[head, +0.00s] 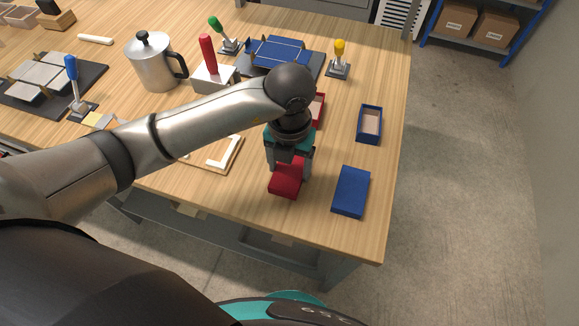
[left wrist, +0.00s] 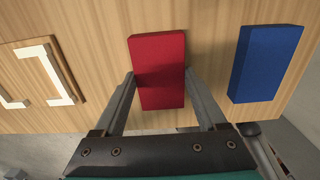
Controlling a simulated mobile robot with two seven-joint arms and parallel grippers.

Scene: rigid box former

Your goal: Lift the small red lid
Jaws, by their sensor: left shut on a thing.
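The small red lid (head: 286,181) is near the front right of the wooden table, and it also shows in the left wrist view (left wrist: 158,62). My left gripper (head: 288,168) reaches down over it from above. Its two fingers are shut on the lid's two sides, one on each side in the left wrist view (left wrist: 160,78). I cannot tell whether the lid touches the table or is slightly above it. A red open box (head: 319,110) stands behind the gripper, partly hidden by my arm. My right gripper is not in view.
A blue lid (head: 351,191) lies just right of the red lid, with a blue open box (head: 370,124) behind it. A wooden frame tray (head: 222,156) lies to the left. The table's front and right edges are close.

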